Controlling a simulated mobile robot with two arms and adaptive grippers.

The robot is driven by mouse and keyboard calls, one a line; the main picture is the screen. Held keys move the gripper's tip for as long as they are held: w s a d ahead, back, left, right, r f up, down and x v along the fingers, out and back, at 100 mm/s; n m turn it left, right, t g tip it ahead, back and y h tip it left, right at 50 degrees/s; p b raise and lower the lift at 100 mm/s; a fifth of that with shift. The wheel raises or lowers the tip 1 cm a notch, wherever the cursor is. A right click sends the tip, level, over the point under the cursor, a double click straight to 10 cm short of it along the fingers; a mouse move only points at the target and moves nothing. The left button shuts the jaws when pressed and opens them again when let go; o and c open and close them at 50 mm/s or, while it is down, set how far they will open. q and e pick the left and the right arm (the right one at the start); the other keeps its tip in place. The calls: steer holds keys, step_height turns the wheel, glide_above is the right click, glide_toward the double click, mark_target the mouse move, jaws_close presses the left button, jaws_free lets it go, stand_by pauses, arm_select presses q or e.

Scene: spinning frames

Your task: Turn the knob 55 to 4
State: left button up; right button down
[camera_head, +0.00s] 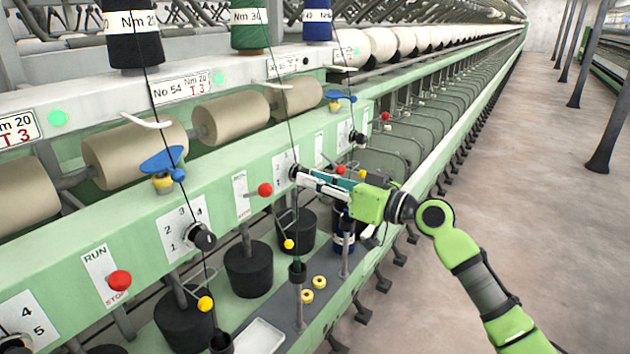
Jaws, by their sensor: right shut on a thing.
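My right gripper (298,174) comes in from the right, with its fingers at a dark knob (293,171) on the green rail. It is shut on this knob, and the fingers hide most of it. The knob's white dial plate (283,163) shows beside the fingertips, but its numbers and the pointer position are too small or covered to read. This station lies just beyond the one labelled No 54 (180,88); its own label (288,65) is too small to read surely. My left gripper is not in view.
Nearer on the rail is another black knob (202,237) with a numbered plate. Red-ball levers (265,190) and (120,280) stick out beside RUN/STOP plates. Dark cylinders (248,270) and yellow rings (319,282) are below. The floor (530,180) at right is clear.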

steer(key=shift+m+p, duration=1.35)
steer(key=shift+m, duration=3.25)
steer(key=c, duration=1.8)
jaws_free()
steer(key=shift+o, duration=0.2)
steer(key=v, duration=1.2)
